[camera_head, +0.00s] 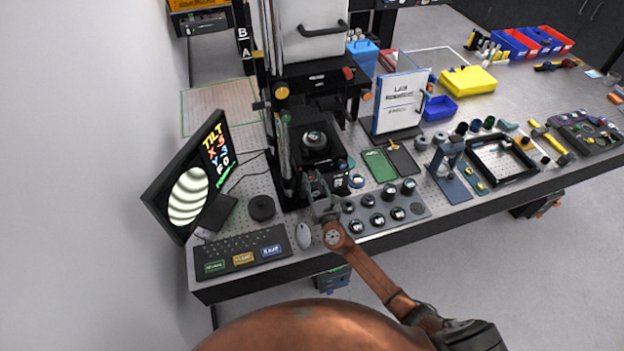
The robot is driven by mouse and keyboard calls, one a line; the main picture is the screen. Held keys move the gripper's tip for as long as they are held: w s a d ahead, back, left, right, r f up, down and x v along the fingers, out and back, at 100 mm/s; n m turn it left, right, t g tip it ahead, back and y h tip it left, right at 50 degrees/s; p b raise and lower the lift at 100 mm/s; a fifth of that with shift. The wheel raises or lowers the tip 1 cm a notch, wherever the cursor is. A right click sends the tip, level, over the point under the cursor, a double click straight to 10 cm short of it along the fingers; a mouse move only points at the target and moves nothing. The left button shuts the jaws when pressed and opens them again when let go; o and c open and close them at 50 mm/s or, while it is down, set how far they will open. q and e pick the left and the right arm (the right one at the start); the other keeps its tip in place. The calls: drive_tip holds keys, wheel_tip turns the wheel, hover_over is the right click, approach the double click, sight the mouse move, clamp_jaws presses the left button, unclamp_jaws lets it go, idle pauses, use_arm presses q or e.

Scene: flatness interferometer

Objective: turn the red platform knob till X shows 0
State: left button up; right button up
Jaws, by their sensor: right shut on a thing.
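The interferometer (320,75) stands at the left of the bench, with a round dark part on its stage (314,140). My right gripper (318,187) is at the low front of the stage, shut on what seems to be the red platform knob; the fingers hide the knob itself. The tilted monitor (189,187) shows curved light and dark fringes and a TILT readout with X, Y and F lines. The X figure is in red and looks like a single digit other than 0, too small to read surely. My left gripper is not in view.
A keyboard (240,250), a mouse (303,235) and a black round puck (261,208) lie left of my right gripper. A grey tray of round parts (385,213) lies close on its right. A white panel with a handle (401,102) stands behind.

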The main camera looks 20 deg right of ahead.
drive_tip(key=shift+c, duration=1.4)
drive_tip(key=m+b, duration=0.2)
drive_tip(key=shift+f+m, duration=0.2)
drive_tip(key=shift+m, duration=0.1)
drive_tip(key=m+b, duration=0.2)
drive_tip(key=shift+m, duration=0.3)
drive_tip(key=m+b, duration=0.2)
drive_tip(key=m, duration=0.1)
drive_tip(key=shift+r+m+b, duration=0.1)
drive_tip(key=shift+m+b, duration=0.5)
drive_tip(key=shift+m, duration=1.1)
drive_tip(key=o, duration=1.2)
drive_tip(key=shift+c, duration=0.2)
